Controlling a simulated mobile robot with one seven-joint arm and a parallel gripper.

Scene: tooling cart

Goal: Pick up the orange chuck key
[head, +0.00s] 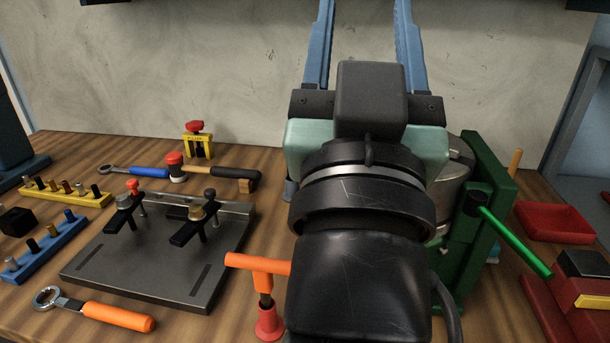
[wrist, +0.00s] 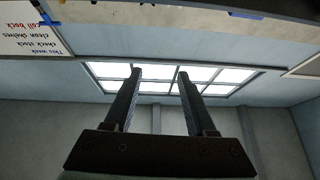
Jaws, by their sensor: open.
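The orange chuck key (head: 262,276) stands upright in the head view, at the front of the wooden bench, just left of my arm. It has an orange T-handle and a dark shank that goes down into a small red base (head: 268,324). The right end of its handle is hidden behind my arm. My gripper (head: 362,12) is open and empty, raised high above the back of the bench and far from the key. In the wrist view its two fingers (wrist: 160,76) point toward a window, with nothing between them; the key is not visible there.
A dark fixture plate (head: 140,272) with clamps lies left of the key. An orange-handled wrench (head: 118,316) lies in front of it. A green machine (head: 486,160) with a green lever stands right, partly behind my arm. A red tray (head: 553,236) is at far right.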

